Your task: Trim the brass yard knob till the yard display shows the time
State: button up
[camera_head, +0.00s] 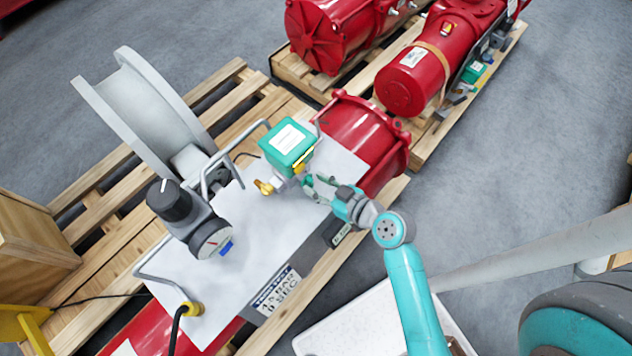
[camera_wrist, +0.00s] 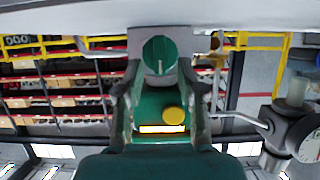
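A green box (camera_head: 288,145) with a white label stands on the white plate. A brass-coloured fitting (camera_head: 264,187) sits at its lower left, and a yellow round part shows on the box in the wrist view (camera_wrist: 173,115). I cannot tell for sure which is the yard knob.
A sign (camera_head: 275,290) reads target time, 4.5 bar, 11 sec. A black regulator knob (camera_head: 170,201) and a gauge (camera_head: 210,239) stand left on the plate (camera_head: 255,230). Red actuators (camera_head: 330,30) lie on pallets at the back.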

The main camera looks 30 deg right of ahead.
jog(key=shift+w+a+f, duration=0.15)
jog(key=shift+w+f, duration=0.05)
jog(key=shift+w, duration=0.2)
grip_shut()
